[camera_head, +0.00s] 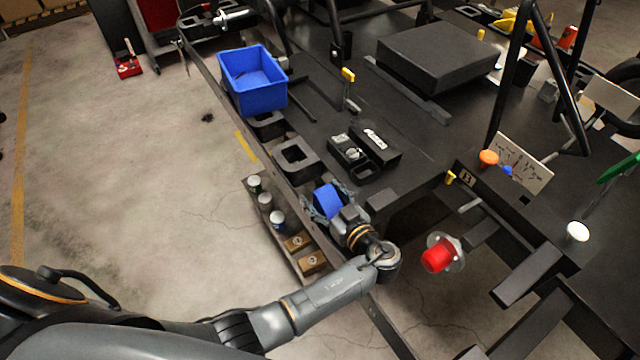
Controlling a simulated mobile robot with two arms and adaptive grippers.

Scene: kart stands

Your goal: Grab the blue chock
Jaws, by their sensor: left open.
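The blue chock (327,199) sits near the front left edge of the black kart stand (410,160). My left arm reaches in from the lower left. My left gripper (324,205) is open, with its fingers around the chock, one on each side. The gripper body hides the chock's near side, and I cannot tell whether the fingers touch it. My right gripper is not in view.
A blue bin (253,82) stands farther back on the same edge. Black square blocks (297,157) lie between it and the chock. A lower shelf with cans (277,219) and small boxes (312,262) hangs beside the edge. A red knob (437,257) is at right.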

